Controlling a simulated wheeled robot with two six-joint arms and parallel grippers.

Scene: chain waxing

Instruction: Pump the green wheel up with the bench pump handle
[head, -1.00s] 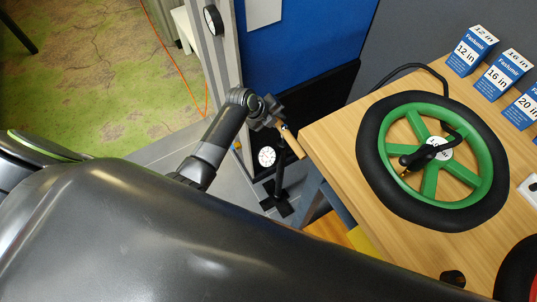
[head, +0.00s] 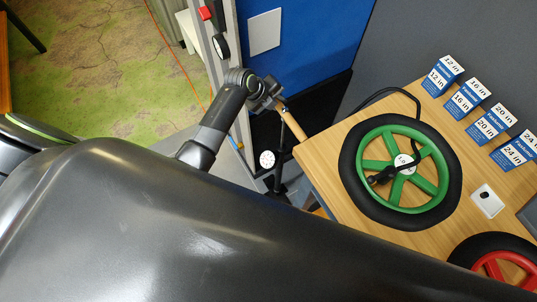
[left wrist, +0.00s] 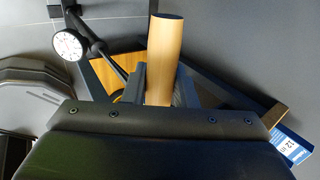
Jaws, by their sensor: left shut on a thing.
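The green wheel (head: 401,163) with its black tyre lies flat on the wooden bench. A black hose (head: 384,92) runs over the bench edge towards it, and a black fitting (head: 383,176) lies over its spokes near the hub. The bench pump stands beside the bench's left edge, with a white gauge (head: 267,159). My left gripper (head: 284,107) is shut on the pump's wooden handle (head: 295,126). The handle also shows in the left wrist view (left wrist: 163,50), between the fingers (left wrist: 158,85), with the gauge (left wrist: 67,45) left of it. My right gripper is out of view.
Several blue and white size boxes (head: 466,103) stand along the back of the bench. A red wheel (head: 497,265) lies at the front right, and a small white plate (head: 487,201) lies between. A grey post (head: 229,75) rises left of the pump.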

